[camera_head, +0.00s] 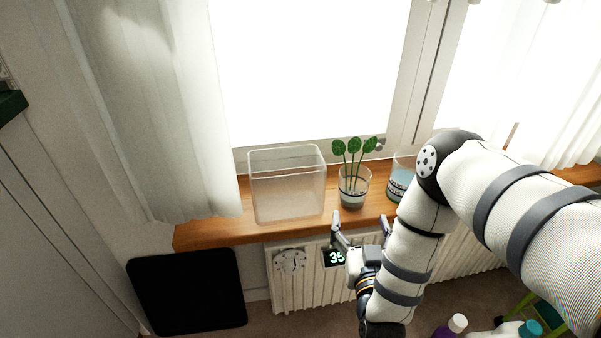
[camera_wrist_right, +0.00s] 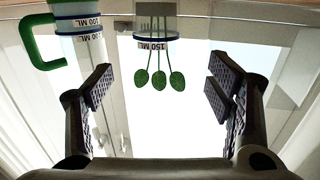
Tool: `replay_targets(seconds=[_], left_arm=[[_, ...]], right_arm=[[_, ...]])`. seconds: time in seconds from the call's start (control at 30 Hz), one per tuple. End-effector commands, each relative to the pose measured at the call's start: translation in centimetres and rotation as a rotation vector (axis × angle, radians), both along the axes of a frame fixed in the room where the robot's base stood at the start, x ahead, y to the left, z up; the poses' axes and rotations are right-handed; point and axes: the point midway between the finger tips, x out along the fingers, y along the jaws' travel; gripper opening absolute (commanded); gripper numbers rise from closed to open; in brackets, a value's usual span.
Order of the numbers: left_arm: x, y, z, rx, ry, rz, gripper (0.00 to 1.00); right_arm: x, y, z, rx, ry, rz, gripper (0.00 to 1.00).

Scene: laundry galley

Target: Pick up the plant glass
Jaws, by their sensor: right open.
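The plant glass (camera_head: 353,188) is a small clear beaker with three green leaves on stems. It stands upright on the wooden window sill (camera_head: 225,230). In the right wrist view the plant glass (camera_wrist_right: 157,24) appears upside down at the top centre, with a "150 ML" mark and its leaves hanging between my fingers in the picture. My right gripper (camera_head: 362,222) is open and empty, in front of the sill and just below the glass in the head view. In the wrist view my right gripper (camera_wrist_right: 162,88) has its two padded fingers wide apart. My left gripper is not in view.
A clear square container (camera_head: 287,185) stands left of the glass. A measuring jug (camera_head: 401,180) stands close on its right; its green handle (camera_wrist_right: 40,42) shows in the wrist view. A radiator (camera_head: 300,290) is under the sill, and the window is behind. Bottles (camera_head: 457,323) stand low at right.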

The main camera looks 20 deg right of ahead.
Motion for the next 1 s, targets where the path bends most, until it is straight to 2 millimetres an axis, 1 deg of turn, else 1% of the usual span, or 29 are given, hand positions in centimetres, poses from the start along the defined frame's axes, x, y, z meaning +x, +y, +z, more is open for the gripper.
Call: replay_targets(seconds=[0.07, 0.17, 0.3, 0.47, 0.6, 0.7, 0.8, 0.97, 1.0], left_arm=[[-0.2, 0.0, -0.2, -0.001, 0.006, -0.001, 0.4], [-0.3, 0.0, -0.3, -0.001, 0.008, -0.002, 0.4], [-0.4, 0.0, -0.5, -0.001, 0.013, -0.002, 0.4], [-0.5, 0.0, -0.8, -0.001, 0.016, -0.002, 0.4], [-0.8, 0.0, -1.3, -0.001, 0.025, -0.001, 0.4], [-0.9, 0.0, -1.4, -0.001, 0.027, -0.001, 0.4], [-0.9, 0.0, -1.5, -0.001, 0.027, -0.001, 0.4], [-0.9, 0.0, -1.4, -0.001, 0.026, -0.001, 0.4], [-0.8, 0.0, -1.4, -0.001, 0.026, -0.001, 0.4]], right_arm=[[0.6, -0.6, 0.5, -0.015, -0.032, -0.017, 0.74], [2.5, -1.6, 0.9, -0.018, -0.044, -0.021, 0.74], [5.2, -2.8, 0.7, -0.017, -0.041, -0.019, 0.74], [7.0, -3.6, 0.5, -0.016, -0.038, -0.018, 0.74], [9.4, -4.8, -0.3, -0.015, -0.037, -0.018, 0.74], [10.8, -5.4, -0.1, -0.015, -0.037, -0.017, 0.74], [11.3, -5.6, -0.1, -0.015, -0.036, -0.016, 0.74], [11.3, -5.6, 0.0, -0.014, -0.035, -0.015, 0.74], [11.2, -5.6, 0.0, -0.014, -0.035, -0.015, 0.65]])
